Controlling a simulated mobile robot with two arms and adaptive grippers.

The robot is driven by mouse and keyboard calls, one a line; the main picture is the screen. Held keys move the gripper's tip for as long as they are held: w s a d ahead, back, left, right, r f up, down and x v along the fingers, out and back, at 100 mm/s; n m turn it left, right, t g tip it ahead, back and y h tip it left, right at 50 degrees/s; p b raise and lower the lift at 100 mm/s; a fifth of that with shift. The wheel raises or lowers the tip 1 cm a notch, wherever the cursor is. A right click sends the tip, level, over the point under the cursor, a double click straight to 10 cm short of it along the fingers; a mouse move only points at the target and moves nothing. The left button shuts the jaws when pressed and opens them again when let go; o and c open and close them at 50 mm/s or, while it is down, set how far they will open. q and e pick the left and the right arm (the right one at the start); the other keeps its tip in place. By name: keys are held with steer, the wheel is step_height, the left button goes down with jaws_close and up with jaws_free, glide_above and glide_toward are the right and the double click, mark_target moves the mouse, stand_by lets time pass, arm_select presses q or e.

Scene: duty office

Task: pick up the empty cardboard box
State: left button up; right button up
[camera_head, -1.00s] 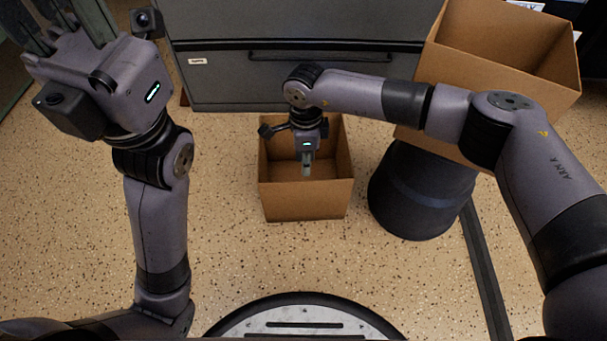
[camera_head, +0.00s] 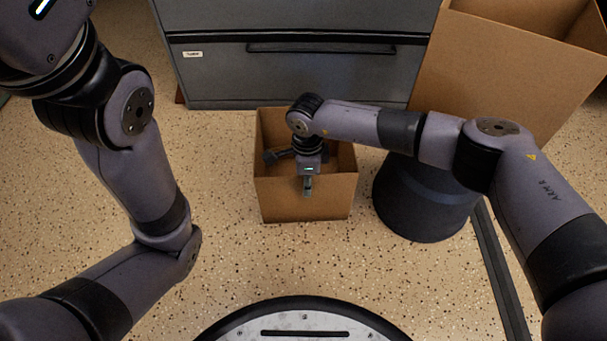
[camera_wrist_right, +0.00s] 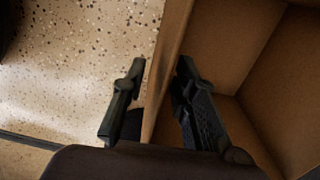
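A small open-topped cardboard box (camera_head: 306,203) stands upright on the floor in front of the grey cabinet. What shows of its inside is bare; my right arm hides part of it. My right gripper (camera_head: 308,190) points down at the box's near wall in the head view. In the right wrist view, its two fingers (camera_wrist_right: 160,66) are apart, one outside and one inside the box wall (camera_wrist_right: 165,75). I cannot tell whether the inner finger touches the wall. My left arm is at the left of the head view, its fingers out of frame.
A grey cabinet (camera_head: 215,75) stands behind the box. A dark strip (camera_head: 497,265) runs along the floor at right. Speckled floor (camera_head: 235,250) is clear in front and at left.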

steer(key=shift+f, duration=0.6)
steer(key=shift+c, duration=0.3)
jaws_close()
stand_by(0.4)
